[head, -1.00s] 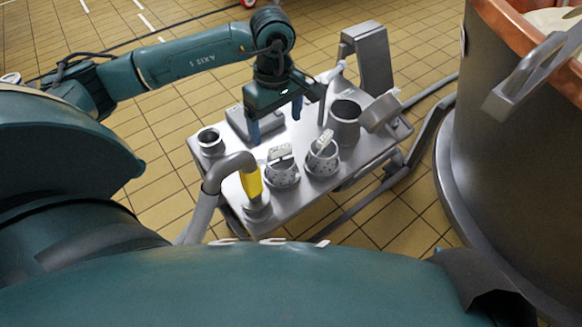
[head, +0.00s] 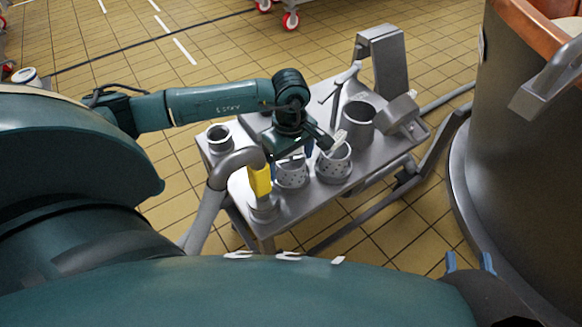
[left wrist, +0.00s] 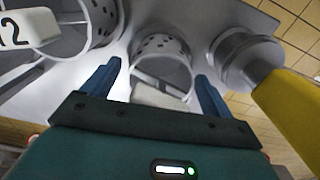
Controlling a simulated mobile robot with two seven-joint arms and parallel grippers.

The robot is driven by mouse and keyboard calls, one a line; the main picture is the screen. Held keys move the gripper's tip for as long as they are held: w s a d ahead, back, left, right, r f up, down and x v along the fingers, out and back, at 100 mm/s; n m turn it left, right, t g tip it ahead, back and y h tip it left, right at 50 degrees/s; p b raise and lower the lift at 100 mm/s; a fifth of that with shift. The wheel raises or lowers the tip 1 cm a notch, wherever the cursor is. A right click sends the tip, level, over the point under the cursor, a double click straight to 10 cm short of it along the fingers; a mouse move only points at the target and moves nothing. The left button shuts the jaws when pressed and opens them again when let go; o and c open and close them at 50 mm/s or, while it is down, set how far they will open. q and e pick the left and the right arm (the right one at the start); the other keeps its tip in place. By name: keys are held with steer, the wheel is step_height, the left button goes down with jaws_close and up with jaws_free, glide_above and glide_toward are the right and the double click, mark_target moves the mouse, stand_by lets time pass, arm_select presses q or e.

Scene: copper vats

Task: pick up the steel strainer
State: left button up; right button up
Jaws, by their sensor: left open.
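Two perforated steel strainers stand on the steel table. The left one (head: 291,178) is partly hidden by my left gripper in the head view; the right one (head: 334,169) has a pale tag standing up from it. My left gripper (head: 290,153) is open and empty above the left strainer. In the left wrist view the left strainer (left wrist: 178,71) shows ahead, between the two blue fingers (left wrist: 158,70), with a pale block at its near rim. The right strainer (left wrist: 103,20), with a "12" tag, is at upper left. My right gripper (head: 469,264) is open at lower right, away from the table.
A yellow-handled item (head: 260,181) stands close beside the left strainer; its yellow part also shows in the left wrist view (left wrist: 290,103). A steel pot (head: 358,128) and a small cup (head: 219,138) stand on the table (head: 298,208). A large vat (head: 515,150) is at right.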

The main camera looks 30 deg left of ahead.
arm_select(q)
steer(key=c, duration=1.2)
steer(key=shift+r, duration=0.1)
step_height(320, 180, up, 9)
steer(key=p, duration=0.2)
steer(key=shift+p, duration=0.3)
steer(key=shift+r, duration=0.45)
arm_select(e)
steer(key=shift+w+d+f+m+g+h, duration=0.1)
steer(key=shift+w+d+m+g+h, duration=0.05)
steer(key=shift+d+m+g+h, duration=0.5)
arm_select(q)
steer(key=shift+r, duration=0.1)
arm_select(e)
steer(key=shift+a+h, duration=0.1)
steer(key=shift+h, duration=0.15)
